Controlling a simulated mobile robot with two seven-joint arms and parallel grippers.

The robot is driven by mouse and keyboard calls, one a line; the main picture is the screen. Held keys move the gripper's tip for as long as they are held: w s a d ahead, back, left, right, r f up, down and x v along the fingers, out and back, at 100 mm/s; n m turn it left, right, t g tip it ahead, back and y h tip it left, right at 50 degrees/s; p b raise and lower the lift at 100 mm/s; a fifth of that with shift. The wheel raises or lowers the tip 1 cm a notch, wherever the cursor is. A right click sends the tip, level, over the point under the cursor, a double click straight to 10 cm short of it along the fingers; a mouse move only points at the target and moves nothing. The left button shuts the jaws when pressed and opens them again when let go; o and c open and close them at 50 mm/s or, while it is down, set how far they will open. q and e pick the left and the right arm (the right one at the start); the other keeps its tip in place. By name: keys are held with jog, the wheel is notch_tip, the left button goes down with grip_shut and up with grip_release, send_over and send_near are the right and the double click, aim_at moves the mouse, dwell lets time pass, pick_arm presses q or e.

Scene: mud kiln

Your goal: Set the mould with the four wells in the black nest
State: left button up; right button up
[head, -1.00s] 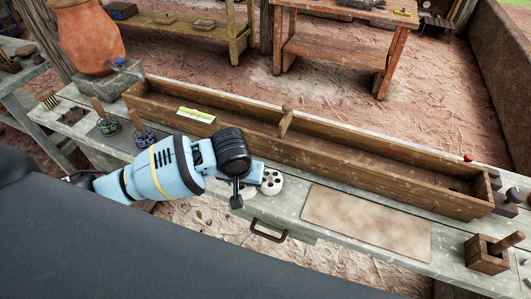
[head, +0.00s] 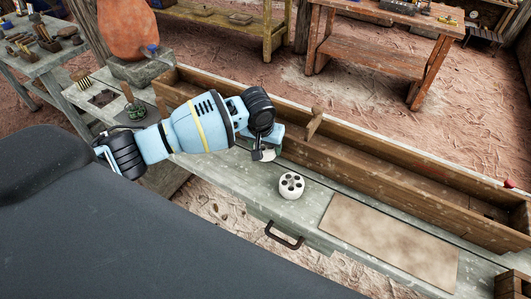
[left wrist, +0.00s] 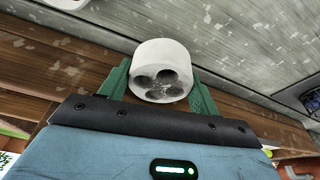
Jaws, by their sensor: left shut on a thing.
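My left gripper (head: 267,153) is shut on a white round mould, held above the bench beside the long wooden trough. In the left wrist view this mould (left wrist: 160,53) sits between the green fingers, with four dark wells showing in its face. In the head view the gripper mostly hides it. A second white mould (head: 291,186) with several holes stands on the bench, apart from the gripper. I cannot pick out the black nest for sure. My right gripper is not in view.
The wooden trough (head: 395,185) runs along the back of the bench. A beige board (head: 390,240) lies at the right. A green wood-handled tool (head: 135,110) stands at the left, near an orange jar (head: 128,30). A drawer handle (head: 284,236) sticks out in front.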

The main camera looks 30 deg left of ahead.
aim_at(265, 153)
pick_arm(q)
jog(key=shift+f, duration=1.75)
jog(key=shift+f, duration=0.15)
jog(key=o, duration=1.1)
